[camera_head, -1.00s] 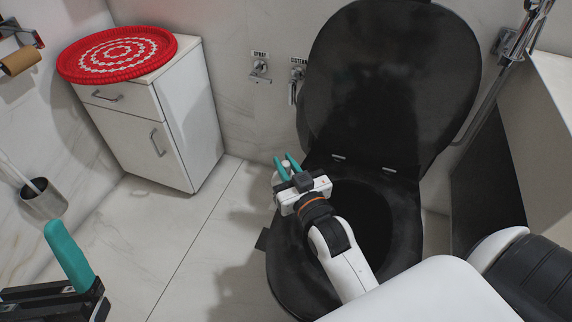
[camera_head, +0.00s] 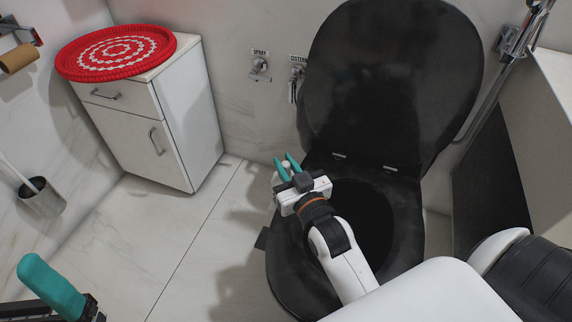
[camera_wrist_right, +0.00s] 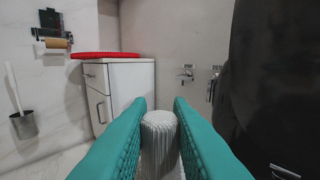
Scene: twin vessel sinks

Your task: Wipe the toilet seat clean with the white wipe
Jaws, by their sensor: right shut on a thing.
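The black toilet seat (camera_head: 287,272) lies flat on the toilet, with dull, greyish smudges on its surface. The black lid (camera_head: 395,75) stands raised behind it and also shows at the right edge of the right wrist view. My right gripper (camera_head: 287,166) is over the left side of the seat, its teal fingers pointing away toward the wall. It is shut on the white wipe (camera_wrist_right: 160,145), a ribbed, rounded white piece between the fingers. My arm hides part of the seat and opening. Of my left gripper (camera_head: 50,286), one teal finger shows at the bottom left.
A white cabinet (camera_head: 150,135) with a red round mat (camera_head: 118,30) on top stands at the left. A brush holder (camera_head: 43,198) and paper roll (camera_head: 18,58) are at the far left. Wall taps (camera_head: 260,68) are behind. A ledge is at the right. Floor left of the toilet is clear.

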